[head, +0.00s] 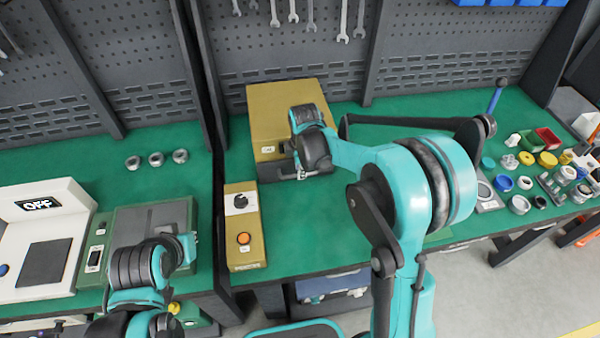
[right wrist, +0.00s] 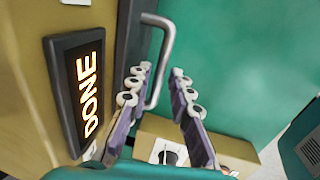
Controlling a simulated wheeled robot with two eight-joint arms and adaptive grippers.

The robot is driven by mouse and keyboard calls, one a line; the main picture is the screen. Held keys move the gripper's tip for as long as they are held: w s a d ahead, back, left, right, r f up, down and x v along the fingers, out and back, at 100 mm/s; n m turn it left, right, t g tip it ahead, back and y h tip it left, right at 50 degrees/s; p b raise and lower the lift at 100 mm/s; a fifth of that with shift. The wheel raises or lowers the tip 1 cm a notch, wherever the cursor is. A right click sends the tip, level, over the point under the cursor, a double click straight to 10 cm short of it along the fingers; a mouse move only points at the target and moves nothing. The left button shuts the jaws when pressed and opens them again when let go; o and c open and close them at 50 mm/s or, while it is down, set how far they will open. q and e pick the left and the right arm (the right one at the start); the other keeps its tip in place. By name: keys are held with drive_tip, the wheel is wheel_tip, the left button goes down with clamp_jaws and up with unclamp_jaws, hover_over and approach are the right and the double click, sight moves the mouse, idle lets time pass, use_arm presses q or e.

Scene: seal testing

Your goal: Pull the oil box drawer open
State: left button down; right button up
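The tan oil box (head: 285,105) stands on the green bench in the middle of the head view. In the right wrist view its tan front (right wrist: 25,100) fills the left side, with a lit display (right wrist: 77,88) reading DONE. A bent metal handle (right wrist: 168,45) sticks out from the front. My right gripper (right wrist: 160,75) is open, and the handle's bar shows between its fingertips; I cannot tell whether they touch it. In the head view my right wrist hides most of the box's front. My left gripper (head: 187,245) is over the green device at left, its fingers unclear.
A tan control box (head: 243,225) with a knob and an orange button sits in front of the oil box. Three metal nuts (head: 156,159) lie at left. A white machine (head: 42,240) reading OFF is far left. Rings, caps and small bins crowd the right.

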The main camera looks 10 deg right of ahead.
drive_tip(key=shift+w+f, duration=0.1)
drive_tip(key=shift+f, duration=0.55)
clamp_jaws()
drive_tip(key=s+p, duration=0.2)
drive_tip(key=s, duration=2.2)
drive_tip(key=shift+s, duration=0.15)
unclamp_jaws()
wheel_tip(320, 180, up, 12)
drive_tip(key=s, duration=0.2)
